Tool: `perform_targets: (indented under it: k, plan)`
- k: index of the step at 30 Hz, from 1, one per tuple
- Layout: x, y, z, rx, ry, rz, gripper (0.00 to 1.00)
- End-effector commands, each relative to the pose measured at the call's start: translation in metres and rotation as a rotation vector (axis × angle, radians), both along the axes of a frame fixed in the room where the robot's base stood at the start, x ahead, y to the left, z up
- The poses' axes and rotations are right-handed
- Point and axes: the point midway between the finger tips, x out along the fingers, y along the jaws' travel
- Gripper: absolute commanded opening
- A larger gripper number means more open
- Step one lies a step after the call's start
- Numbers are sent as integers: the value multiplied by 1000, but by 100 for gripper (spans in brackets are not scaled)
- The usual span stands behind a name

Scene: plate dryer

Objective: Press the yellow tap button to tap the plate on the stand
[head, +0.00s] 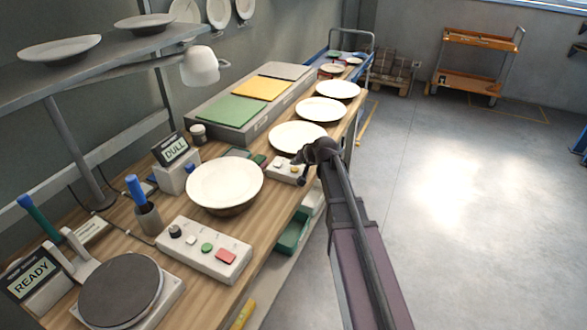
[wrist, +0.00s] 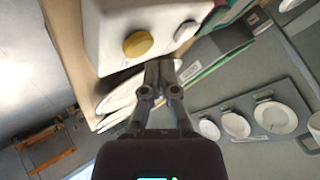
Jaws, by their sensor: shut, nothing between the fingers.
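The yellow tap button (head: 295,170) sits on a small white box (head: 283,164) near the table's right edge. In the wrist view the yellow button (wrist: 138,44) is large and round, beside a white button (wrist: 185,31). The cream plate (head: 225,182) rests on a round stand left of the box. My gripper (head: 300,157) is at the box, just behind the yellow button in the head view. In the wrist view its shut, empty fingertips (wrist: 159,68) point just below the yellow button, apart from it in the picture. I cannot judge the exact gap in depth.
A DULL sign (head: 175,149) stands behind the plate. A control box (head: 205,247) with several buttons is in front. Several plates (head: 298,137) line the table beyond my gripper. A lamp (head: 200,66) hangs over the table. The floor at right is clear.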

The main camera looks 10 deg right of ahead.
Motion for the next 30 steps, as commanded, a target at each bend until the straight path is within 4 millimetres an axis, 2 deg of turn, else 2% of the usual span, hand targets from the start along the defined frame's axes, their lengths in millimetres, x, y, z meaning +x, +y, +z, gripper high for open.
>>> perform_targets:
  k: [8, 30]
  plan:
    - [0, 0, 3, 0, 0, 0, 0]
    - [0, 0, 50, 0, 0, 0, 0]
